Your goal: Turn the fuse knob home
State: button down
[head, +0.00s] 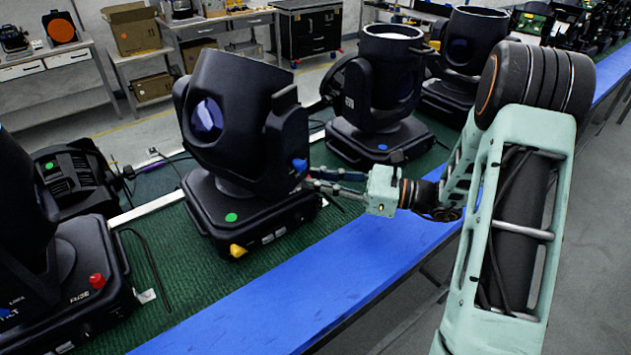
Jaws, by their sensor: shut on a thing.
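A black moving-head lamp (232,130) stands in the middle of the head view. It has a blue knob (299,165) on the side of its yoke and a yellow knob (237,250) low on its base. My gripper (312,177) reaches in from the right, with its fingers shut at the blue knob; their tips partly hide the exact contact. A red knob (96,281) sits on the base of the left lamp (55,245), beside white lettering that seems to read FUSE. My gripper is well away from the red and yellow knobs.
More lamps (380,90) stand along the green mat (190,285), close behind my gripper. A blue strip (330,275) runs along the bench's front edge and is clear. A black cable (150,265) lies between the left and middle lamps. Shelves and boxes (135,28) are at the back.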

jog(key=shift+w+n+g+y, duration=0.2)
jog(key=shift+n+g, duration=0.7)
jog(key=shift+g, duration=0.5)
jog(key=shift+w+n+g+y, duration=0.2)
jog(key=shift+n+g, duration=0.7)
jog(key=shift+g, duration=0.5)
jog(key=c, duration=2.2)
grip_release()
jog(key=shift+o, duration=0.2)
jog(key=d, duration=1.2)
jog(key=shift+w+f, duration=0.1)
